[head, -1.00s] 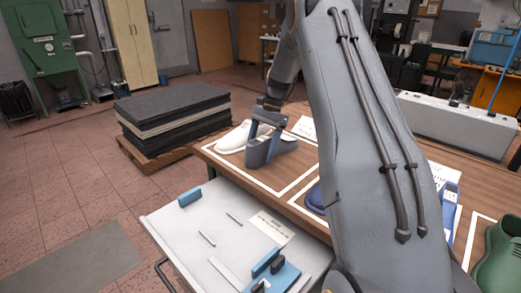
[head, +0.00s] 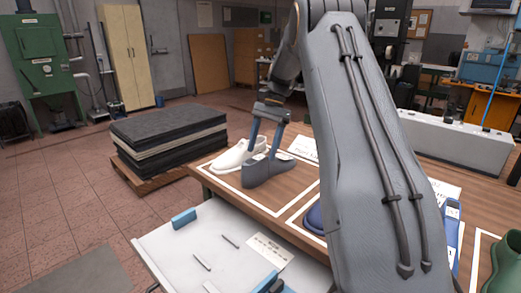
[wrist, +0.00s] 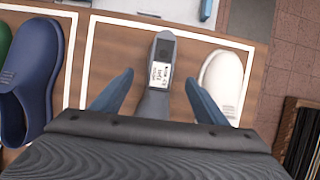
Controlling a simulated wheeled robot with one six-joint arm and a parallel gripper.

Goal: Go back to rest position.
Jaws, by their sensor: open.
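A grey shoe last (head: 268,172) stands on the wooden table inside a white-outlined area. It also shows in the wrist view (wrist: 163,50), with a small white label on it. My gripper (head: 262,151) has two blue fingers, spread apart, just above the last in the head view. In the wrist view my gripper (wrist: 159,77) has a finger on each side of the last, with gaps between, so nothing is gripped. A white shoe (head: 232,156) lies beside the last. My own arm covers much of the right half of the head view.
A blue shoe (wrist: 38,65) lies on the other side of a white line, partly hidden by my arm in the head view. A dark stack (head: 170,135) on a pallet stands left of the table, with open floor beyond.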

